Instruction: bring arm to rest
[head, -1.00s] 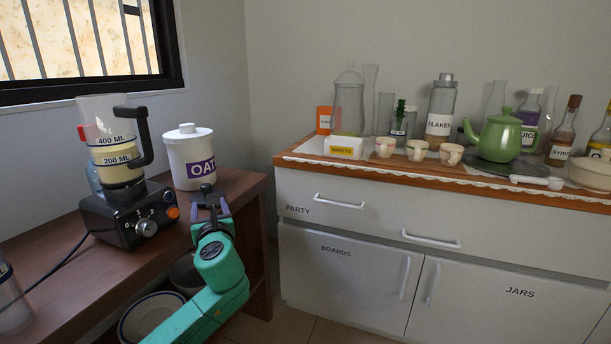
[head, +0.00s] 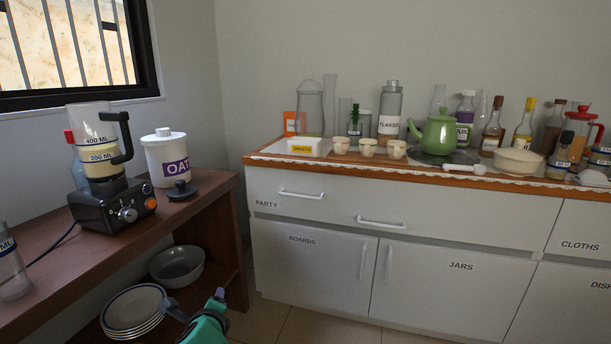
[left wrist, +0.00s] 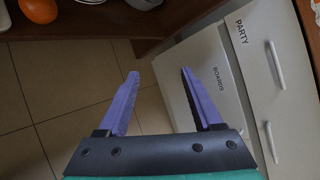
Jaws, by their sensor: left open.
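My left gripper (left wrist: 160,74) is open and empty in the left wrist view, its two purple fingers pointing over the tiled floor. In the head view the green left arm (head: 207,325) shows only at the bottom edge, low in front of the wooden shelf unit and below its top. A black knobbed lid (head: 181,190) lies on the wooden top, apart from the gripper. My right gripper is not in view.
The blender (head: 112,195) and oats jar (head: 166,158) stand on the wooden unit (head: 70,255). Stacked plates (head: 133,308) and a grey bowl (head: 177,266) sit on its lower shelf. White cabinets (head: 400,270) stand right, their top crowded. Floor between is clear.

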